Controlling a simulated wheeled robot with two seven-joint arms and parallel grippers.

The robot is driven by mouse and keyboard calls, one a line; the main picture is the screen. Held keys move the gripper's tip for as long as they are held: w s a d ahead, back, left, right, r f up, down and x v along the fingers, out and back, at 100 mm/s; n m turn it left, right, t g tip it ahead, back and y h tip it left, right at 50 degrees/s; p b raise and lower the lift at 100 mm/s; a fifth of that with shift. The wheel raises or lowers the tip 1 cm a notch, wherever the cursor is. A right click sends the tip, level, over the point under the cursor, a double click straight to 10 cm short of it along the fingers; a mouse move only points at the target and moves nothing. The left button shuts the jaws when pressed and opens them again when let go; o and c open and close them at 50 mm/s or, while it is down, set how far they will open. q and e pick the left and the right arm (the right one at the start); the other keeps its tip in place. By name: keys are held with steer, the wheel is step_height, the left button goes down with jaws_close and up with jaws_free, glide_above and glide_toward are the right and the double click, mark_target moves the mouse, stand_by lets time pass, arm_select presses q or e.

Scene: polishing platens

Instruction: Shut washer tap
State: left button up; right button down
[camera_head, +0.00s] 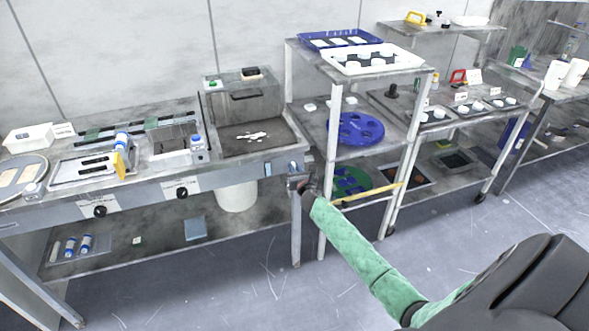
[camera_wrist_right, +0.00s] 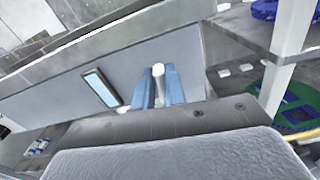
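The washer basin (camera_head: 255,138) is a grey metal sink set in the bench, with a white patch on its floor. The washer tap (camera_wrist_right: 158,70) shows in the right wrist view as a short pale rod in front of the bench's grey front panel. My right gripper (camera_wrist_right: 159,92) has its two blue fingers on either side of this rod, with no clear gap. In the head view the right gripper (camera_head: 294,168) is at the bench front, below the basin's right corner. The tap is too small to make out there. My left gripper is out of view.
A light blue plate (camera_wrist_right: 100,88) is on the panel left of the tap. A white bucket (camera_head: 237,196) stands beneath the basin. A shelf rack with a blue perforated disc (camera_head: 356,129) stands close to the right of my gripper. The floor in front is clear.

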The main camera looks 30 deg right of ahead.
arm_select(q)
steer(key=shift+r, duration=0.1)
arm_select(e)
steer(key=shift+m, duration=0.4)
arm_select(q)
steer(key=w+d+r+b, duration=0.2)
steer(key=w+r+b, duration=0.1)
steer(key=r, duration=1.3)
steer(key=shift+b, duration=0.75)
arm_select(e)
steer(key=m, duration=0.5)
steer(key=f+m, duration=0.1)
steer(key=m, duration=0.4)
steer(key=d+m, duration=0.1)
steer(key=m, duration=0.5)
steer(key=shift+s+f, duration=0.15)
steer(key=shift+f, duration=0.05)
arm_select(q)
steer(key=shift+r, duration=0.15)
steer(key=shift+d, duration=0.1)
arm_select(e)
steer(key=c, duration=1.4)
jaws_free()
steer(key=shift+c, duration=0.2)
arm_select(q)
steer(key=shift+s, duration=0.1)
